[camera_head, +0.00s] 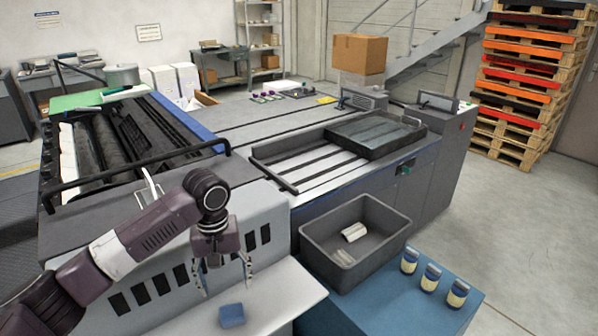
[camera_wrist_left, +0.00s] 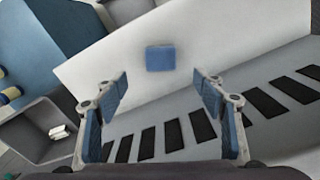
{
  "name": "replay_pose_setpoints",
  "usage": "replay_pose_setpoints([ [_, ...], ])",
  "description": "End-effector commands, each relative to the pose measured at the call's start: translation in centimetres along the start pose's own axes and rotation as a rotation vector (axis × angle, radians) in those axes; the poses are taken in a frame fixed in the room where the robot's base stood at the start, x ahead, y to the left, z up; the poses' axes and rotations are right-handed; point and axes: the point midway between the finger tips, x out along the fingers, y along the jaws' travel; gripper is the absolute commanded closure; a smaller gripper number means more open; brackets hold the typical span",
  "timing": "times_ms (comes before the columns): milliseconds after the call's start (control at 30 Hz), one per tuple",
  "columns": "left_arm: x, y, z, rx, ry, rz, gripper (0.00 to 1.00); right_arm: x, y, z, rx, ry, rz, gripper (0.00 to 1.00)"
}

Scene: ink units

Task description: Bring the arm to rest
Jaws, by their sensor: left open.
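My left arm (camera_head: 150,238) comes in from the left in the head view. My left gripper (camera_head: 222,284) points down above the white shelf (camera_head: 275,290) at the machine's front. It is open, and nothing is between its fingers. In the left wrist view its two fingers (camera_wrist_left: 165,105) stand wide apart. A blue block (camera_head: 232,315) lies on the white shelf, just in front of the gripper and apart from it. The block also shows in the left wrist view (camera_wrist_left: 160,58), beyond the fingertips. My right gripper is in neither view.
A grey bin (camera_head: 318,222) with pale pieces (camera_head: 353,232) inside stands on a blue table (camera_head: 390,305) right of the shelf. Several jars (camera_head: 430,277) stand along the table. The printing machine (camera_head: 215,178) rises behind the gripper. The floor at right is clear.

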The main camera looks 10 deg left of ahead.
Motion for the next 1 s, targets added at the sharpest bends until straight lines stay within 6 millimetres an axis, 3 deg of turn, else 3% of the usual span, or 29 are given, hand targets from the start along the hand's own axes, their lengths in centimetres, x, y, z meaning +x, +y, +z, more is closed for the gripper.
replay_pose_setpoints([
  [167,3.1,1.9,2.8,0.122,-0.001,0.023,0.36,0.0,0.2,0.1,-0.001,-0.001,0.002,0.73],
  [400,9.0,5.9,10.1,0.396,0.037,0.123,0.36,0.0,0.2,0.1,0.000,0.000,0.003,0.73],
  [600,11.6,7.4,15.8,0.543,0.099,0.215,0.36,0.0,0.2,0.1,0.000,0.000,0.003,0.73],
  [767,12.7,7.0,19.4,0.601,0.161,0.261,0.36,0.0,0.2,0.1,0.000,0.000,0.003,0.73],
  [1000,13.2,3.0,23.2,0.620,0.251,0.240,0.36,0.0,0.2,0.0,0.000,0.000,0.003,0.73],
])
